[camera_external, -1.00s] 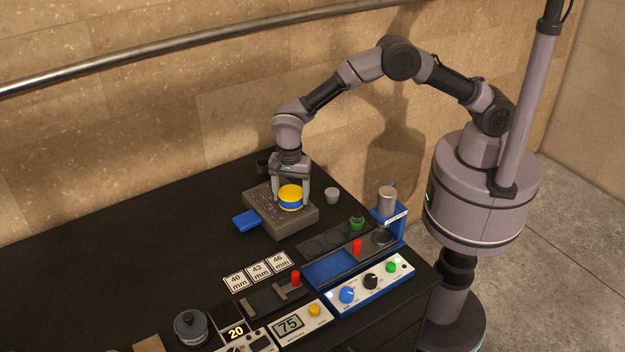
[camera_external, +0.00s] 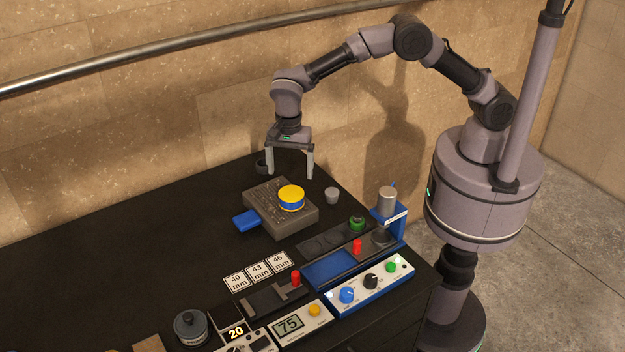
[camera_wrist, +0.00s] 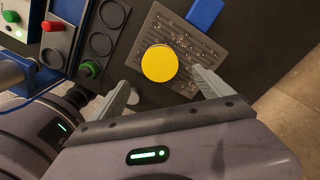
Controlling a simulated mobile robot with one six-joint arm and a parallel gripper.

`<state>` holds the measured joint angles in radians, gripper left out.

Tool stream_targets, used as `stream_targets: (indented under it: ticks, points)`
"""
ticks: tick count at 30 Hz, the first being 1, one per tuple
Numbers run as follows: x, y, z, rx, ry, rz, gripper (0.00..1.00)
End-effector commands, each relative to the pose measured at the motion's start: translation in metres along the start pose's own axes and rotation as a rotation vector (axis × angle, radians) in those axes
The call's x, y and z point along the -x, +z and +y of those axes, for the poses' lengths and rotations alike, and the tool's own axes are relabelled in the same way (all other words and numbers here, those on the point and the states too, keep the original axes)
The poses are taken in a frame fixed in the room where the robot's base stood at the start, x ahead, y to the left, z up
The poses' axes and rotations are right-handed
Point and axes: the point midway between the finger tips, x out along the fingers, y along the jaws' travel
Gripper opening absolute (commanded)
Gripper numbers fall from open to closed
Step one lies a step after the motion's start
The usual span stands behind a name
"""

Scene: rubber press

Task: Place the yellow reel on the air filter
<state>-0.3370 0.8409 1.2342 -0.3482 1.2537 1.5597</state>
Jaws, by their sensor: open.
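The yellow reel (camera_external: 291,196), with a blue band around its side, rests on the upper face of the air filter. It also shows as a yellow disc in the wrist view (camera_wrist: 159,63). The air filter (camera_external: 262,206) is a grey-brown ribbed block with a blue handle (camera_external: 246,221), lying on the black table; its ribbed face also shows in the wrist view (camera_wrist: 185,30). My gripper (camera_external: 290,175) is open and empty, above and behind the reel, apart from it. In the wrist view my two fingers (camera_wrist: 160,88) are spread with nothing between them.
A small grey cup (camera_external: 332,195) stands right of the filter, and a dark cup (camera_external: 263,166) stands behind it. In front are a green-knobbed piece (camera_external: 357,222), a blue press stand (camera_external: 391,222) and a control box (camera_external: 369,286). The table's left side is clear.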

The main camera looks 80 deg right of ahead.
Motion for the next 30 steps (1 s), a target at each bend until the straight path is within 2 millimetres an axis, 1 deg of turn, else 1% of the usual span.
stream_targets:
  ticks: [1,3,9,10,11,13,14,15,17,18,20,21,23,24,25,27,30]
  points:
    - [0.011,0.000,0.000,-0.001,-0.001,-0.001,0.90]
    - [0.020,0.000,0.000,-0.001,0.000,-0.001,0.90]
    - [0.027,-0.001,0.000,0.002,-0.001,-0.001,0.90]
    - [0.031,-0.002,0.001,0.010,-0.005,-0.004,0.90]
    - [0.039,-0.005,0.003,0.025,-0.012,-0.009,0.90]
    - [0.072,-0.020,0.013,0.099,-0.045,-0.029,0.90]
    - [0.092,-0.029,0.022,0.146,-0.066,-0.041,0.90]
    - [0.120,-0.043,0.038,0.224,-0.100,-0.053,0.90]
    - [0.159,-0.067,0.070,0.354,-0.161,-0.067,0.90]
    - [0.181,-0.082,0.095,0.445,-0.206,-0.069,0.90]
    - [0.207,-0.102,0.138,0.583,-0.279,-0.060,0.90]
    - [0.218,-0.115,0.169,0.676,-0.329,-0.043,0.90]
    - [0.225,-0.129,0.212,0.808,-0.398,-0.009,0.90]
    - [0.224,-0.136,0.238,0.887,-0.438,0.020,0.90]
    - [0.222,-0.140,0.255,0.939,-0.464,0.042,0.90]
    - [0.213,-0.146,0.286,1.040,-0.511,0.091,0.90]
    - [0.201,-0.150,0.309,1.127,-0.547,0.139,0.90]
